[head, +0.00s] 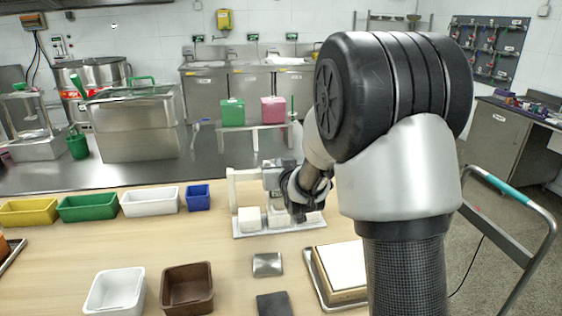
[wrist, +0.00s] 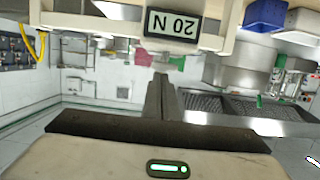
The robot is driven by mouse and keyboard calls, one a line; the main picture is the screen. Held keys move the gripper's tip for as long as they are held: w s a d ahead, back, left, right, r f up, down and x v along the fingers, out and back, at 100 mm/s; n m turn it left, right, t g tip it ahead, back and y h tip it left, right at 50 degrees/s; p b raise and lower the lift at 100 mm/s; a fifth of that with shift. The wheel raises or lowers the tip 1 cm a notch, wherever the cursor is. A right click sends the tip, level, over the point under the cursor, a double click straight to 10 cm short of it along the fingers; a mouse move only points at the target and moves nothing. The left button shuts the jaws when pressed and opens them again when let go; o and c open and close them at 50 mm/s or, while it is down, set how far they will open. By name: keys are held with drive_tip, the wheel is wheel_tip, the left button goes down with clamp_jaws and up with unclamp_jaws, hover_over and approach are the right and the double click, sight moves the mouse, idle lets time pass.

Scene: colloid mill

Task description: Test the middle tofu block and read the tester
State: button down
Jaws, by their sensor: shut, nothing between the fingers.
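The tester, a cream frame with a grey head (head: 272,178), stands on the wooden table. White tofu blocks sit in a row on its tray (head: 262,234): the left block (head: 250,219) is clear to see, the middle block (head: 276,218) is partly hidden by my gripper, and the right block (head: 316,218) is also partly covered. My gripper (head: 299,217) is shut and empty in front of the tester, near the middle and right blocks. In the wrist view, my gripper (wrist: 161,80) points under the tester's display (wrist: 173,24), which appears upside down and reads 20 N.
A metal block (head: 267,264) and a dark slab (head: 275,304) lie in front of the tester. A framed white board (head: 343,265) lies to the right. White (head: 115,291) and brown (head: 187,289) bins stand front left; several coloured bins line the back left.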

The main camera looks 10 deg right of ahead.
wheel_tip(320, 180, down, 2)
drive_tip(key=b, duration=0.3)
drive_tip(key=shift+f, duration=0.25)
drive_tip(key=shift+r, duration=0.1)
drive_tip(key=shift+s, duration=0.1)
drive_tip(key=shift+r, duration=0.3)
drive_tip(key=r+p, duration=0.2)
drive_tip(key=r, duration=0.1)
drive_tip(key=shift+w+r, duration=0.2)
drive_tip(key=shift+r, duration=0.1)
drive_tip(key=v, duration=1)
drive_tip(key=shift+r, duration=0.2)
drive_tip(key=shift+s, duration=0.15)
